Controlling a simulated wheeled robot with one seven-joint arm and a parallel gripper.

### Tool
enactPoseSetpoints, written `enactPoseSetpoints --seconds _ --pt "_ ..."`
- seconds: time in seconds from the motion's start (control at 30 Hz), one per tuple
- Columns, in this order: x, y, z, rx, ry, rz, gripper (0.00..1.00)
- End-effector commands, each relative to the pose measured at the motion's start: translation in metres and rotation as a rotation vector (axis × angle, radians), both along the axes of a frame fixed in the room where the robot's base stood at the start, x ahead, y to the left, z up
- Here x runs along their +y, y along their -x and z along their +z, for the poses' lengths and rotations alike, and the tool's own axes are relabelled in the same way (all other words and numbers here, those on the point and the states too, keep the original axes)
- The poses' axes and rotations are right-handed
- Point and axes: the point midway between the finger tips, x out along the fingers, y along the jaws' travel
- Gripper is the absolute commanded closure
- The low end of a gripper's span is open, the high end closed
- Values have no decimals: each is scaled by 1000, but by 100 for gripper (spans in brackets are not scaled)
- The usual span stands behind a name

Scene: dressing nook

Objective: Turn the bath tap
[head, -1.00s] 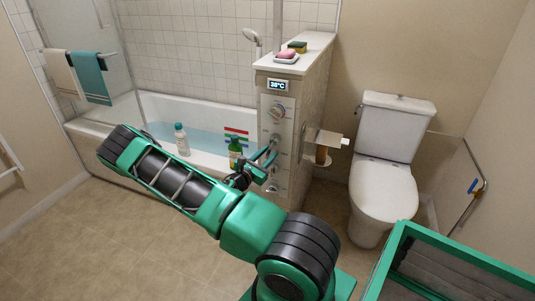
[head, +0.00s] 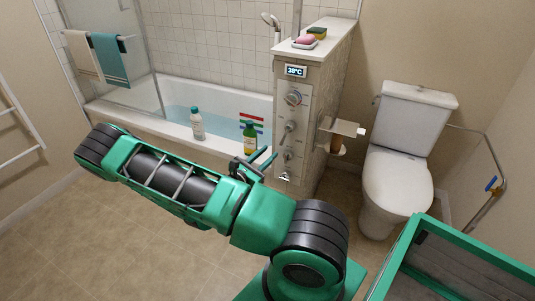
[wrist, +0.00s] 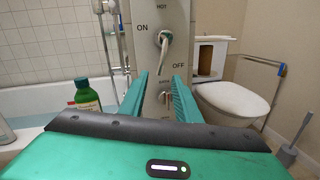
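The bath tap (head: 290,126) is a metal lever on the pale control panel (head: 306,120) at the end of the bath. In the wrist view the lever tap (wrist: 163,42) hangs down between the words ON and OFF, with HOT above. My gripper (head: 265,157) is in front of the panel's lower part, apart from the lever. In the wrist view my gripper (wrist: 163,74) has two green fingers spread apart with nothing held. The lever lies beyond and above the fingertips. A lower fitting shows between the fingers, partly hidden.
A round dial (head: 293,98) and a 38°C display (head: 296,71) are above the lever. A green bottle (head: 249,139) and a white bottle (head: 197,123) stand on the bath rim. A paper holder (head: 342,127) juts out right of the panel, near the toilet (head: 398,180).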

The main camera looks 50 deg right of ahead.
Motion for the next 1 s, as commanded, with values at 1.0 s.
enactPoseSetpoints --seconds 1.0 --pt "44 -92 43 -1648 2 -381 100"
